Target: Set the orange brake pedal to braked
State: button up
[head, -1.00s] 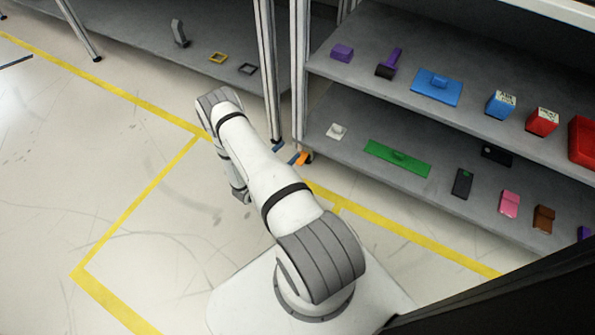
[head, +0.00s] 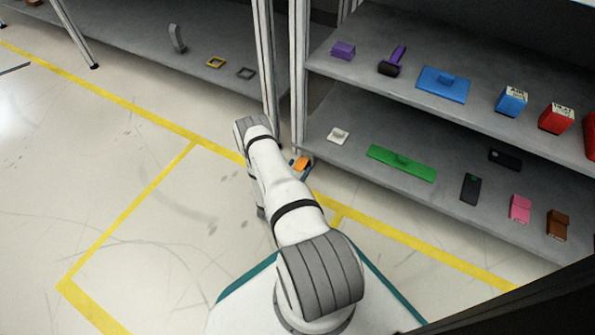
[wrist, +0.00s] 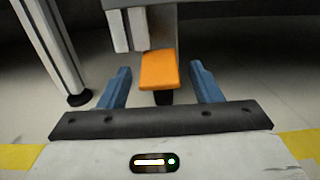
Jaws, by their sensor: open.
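The orange brake pedal (wrist: 158,70) is a flat orange pad on a dark stem below, low by the foot of a shelf post. My gripper (wrist: 161,78) is open, with one blue finger on each side of the pad in the wrist view. Gaps show between the pad and both fingers, and I cannot see any contact. In the head view the pedal (head: 301,163) shows just right of my arm, with a bit of a blue finger (head: 307,173) beside it. The rest of my gripper is hidden behind my arm there.
A metal post (wrist: 50,45) stands left of the pedal. The shelf on the right bears a green plate (head: 402,163), a white piece (head: 338,135) and several small boxes. Open floor with yellow lines (head: 130,220) lies to the left.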

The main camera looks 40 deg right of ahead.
jog(key=shift+d, duration=0.1)
jog(key=c, duration=1)
jog(key=shift+f+h, duration=0.3)
jog(key=shift+h, duration=0.2)
jog(key=o, duration=1)
jog(key=shift+t, duration=0.3)
jog(key=p+v, duration=0.2)
jog(key=v, duration=0.5)
jog(key=shift+s+a+p, duration=0.2)
jog(key=shift+a+p, duration=0.15)
jog(key=shift+p, duration=0.05)
